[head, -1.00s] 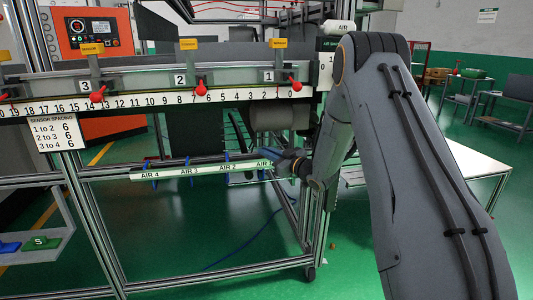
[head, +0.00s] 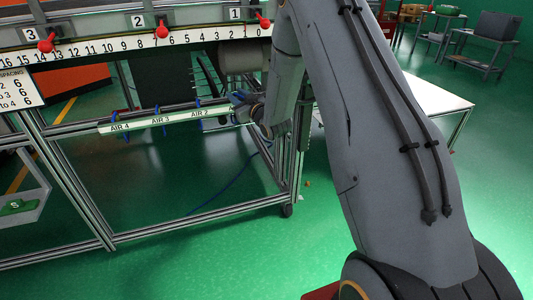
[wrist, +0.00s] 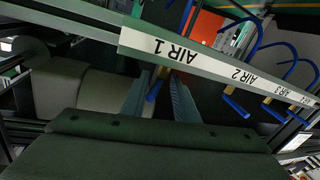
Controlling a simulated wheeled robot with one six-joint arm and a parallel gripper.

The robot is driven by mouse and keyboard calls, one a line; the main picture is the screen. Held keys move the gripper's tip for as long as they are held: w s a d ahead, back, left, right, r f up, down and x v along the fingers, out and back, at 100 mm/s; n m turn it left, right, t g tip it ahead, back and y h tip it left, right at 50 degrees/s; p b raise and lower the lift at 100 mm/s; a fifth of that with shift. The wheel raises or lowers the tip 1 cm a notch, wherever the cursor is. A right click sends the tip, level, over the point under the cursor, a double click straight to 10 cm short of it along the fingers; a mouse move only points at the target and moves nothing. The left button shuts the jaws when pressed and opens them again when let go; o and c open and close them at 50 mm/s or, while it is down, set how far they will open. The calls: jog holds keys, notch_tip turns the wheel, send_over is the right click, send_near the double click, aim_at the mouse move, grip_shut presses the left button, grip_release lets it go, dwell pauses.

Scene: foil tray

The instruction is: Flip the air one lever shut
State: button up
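The white label rail (head: 160,121) runs along the front of the frame with AIR 4, AIR 3 and AIR 2 readable. Its AIR 1 end is hidden by my gripper (head: 240,103) in the head view. In the wrist view the AIR 1 label (wrist: 176,50) shows upside down. The blue air one lever (wrist: 155,88) hangs just below that label. My gripper (wrist: 160,92) is open, with one finger on each side of this lever. A gap shows between the fingers; whether either touches the lever I cannot tell.
More blue levers stand to the right in the wrist view, the nearest being the air two lever (wrist: 236,107). Blue hoses (wrist: 245,35) loop above the rail. A ruler beam with red knobs (head: 162,31) lies above. The green floor is open in front.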

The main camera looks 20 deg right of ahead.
jog(key=m+h, duration=0.2)
jog(key=h, duration=0.1)
jog(key=h+p, duration=0.1)
jog(key=shift+s+a+m+t, duration=0.25)
jog(key=shift+s+m+t, duration=0.05)
jog(key=shift+m, duration=0.1)
jog(key=s+f+m+g+p, duration=0.1)
jog(key=s+g, duration=1.2)
jog(key=s, duration=2.1)
jog(key=shift+s+f+m+g, duration=0.4)
jog(key=shift+f, duration=0.3)
